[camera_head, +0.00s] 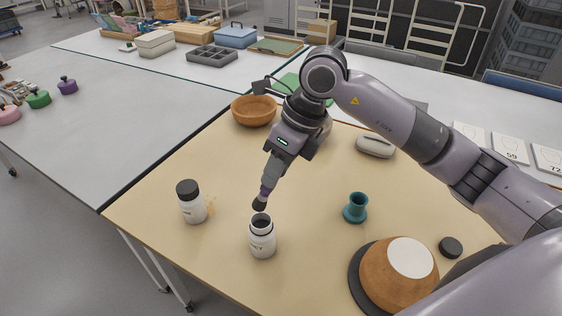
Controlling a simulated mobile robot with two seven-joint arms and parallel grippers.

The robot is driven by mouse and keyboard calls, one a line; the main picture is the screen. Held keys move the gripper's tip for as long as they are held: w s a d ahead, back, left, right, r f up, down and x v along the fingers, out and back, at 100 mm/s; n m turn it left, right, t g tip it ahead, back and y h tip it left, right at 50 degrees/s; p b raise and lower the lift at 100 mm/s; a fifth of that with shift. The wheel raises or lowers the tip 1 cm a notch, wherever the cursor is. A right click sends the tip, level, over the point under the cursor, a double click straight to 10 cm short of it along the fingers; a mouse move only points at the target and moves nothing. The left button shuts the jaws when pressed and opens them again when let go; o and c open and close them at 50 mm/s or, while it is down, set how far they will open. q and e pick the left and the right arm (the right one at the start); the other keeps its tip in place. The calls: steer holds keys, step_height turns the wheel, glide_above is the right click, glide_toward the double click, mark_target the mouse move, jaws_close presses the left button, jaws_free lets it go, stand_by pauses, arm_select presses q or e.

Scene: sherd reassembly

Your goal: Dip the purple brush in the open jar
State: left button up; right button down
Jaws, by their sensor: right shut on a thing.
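My right gripper (273,172) is shut on the purple brush (266,190) and holds it tilted, dark bristles down. The bristle tip shows right above the mouth of the open jar (262,240), a white jar with a dark rim standing upright on the tan work surface. Whether the tip touches the rim or is just above it, I cannot tell. A second white jar (192,207) with a black lid on stands to the left. A loose black lid (451,247) lies at the right. My left gripper is not in view.
A teal stand (356,208) is right of the open jar. A brown pot piece (400,273) with a white top sits at the lower right. A wooden bowl (253,111) and a grey rounded object (375,146) are farther back. The tan surface (150,195) is clear at left.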

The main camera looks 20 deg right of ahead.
steer(key=shift+f+b, duration=1.7)
steer(key=shift+f, duration=1.15)
steer(key=shift+f+b, duration=0.8)
steer(key=shift+f, duration=0.1)
steer(key=shift+r+p, duration=2.35)
steer(key=shift+r, duration=1.3)
